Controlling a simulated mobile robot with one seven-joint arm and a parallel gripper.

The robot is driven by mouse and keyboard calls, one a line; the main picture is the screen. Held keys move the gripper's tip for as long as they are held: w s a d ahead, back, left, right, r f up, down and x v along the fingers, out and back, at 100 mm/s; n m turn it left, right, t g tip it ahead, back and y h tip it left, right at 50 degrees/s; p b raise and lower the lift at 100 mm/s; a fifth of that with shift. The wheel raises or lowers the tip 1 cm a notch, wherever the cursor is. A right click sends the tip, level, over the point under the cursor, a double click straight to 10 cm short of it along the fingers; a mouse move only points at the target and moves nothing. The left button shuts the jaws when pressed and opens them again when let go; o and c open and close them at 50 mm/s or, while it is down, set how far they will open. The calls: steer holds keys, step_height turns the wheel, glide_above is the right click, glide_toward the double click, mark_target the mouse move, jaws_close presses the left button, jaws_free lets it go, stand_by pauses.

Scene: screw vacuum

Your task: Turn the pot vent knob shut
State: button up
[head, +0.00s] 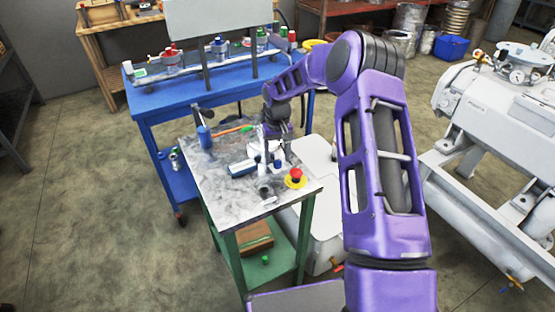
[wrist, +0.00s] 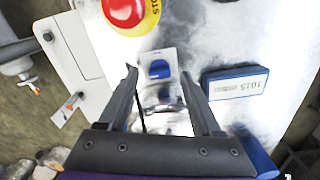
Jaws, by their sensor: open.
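A small blue knob (wrist: 159,69) sits on a light grey plate-like fitting, just beyond a clear or shiny round part (wrist: 158,98). I take the blue knob for the vent knob; the pot itself is hard to make out. My gripper (wrist: 159,75) is open, pointing down at the fitting, one finger on each side of the knob. The fingers look apart from it, with nothing held. In the head view my gripper (head: 274,150) is over the right part of the metal-topped table (head: 215,185), and it partly hides the fitting.
A red emergency button (head: 296,175) on a yellow base stands close to the fitting, near the table's right corner. A blue labelled box (head: 243,168) lies to the left. A blue bench (head: 190,97) is behind; white machinery (head: 480,110) stands at right.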

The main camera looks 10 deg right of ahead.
steer(key=shift+f, duration=0.65)
jaws_close()
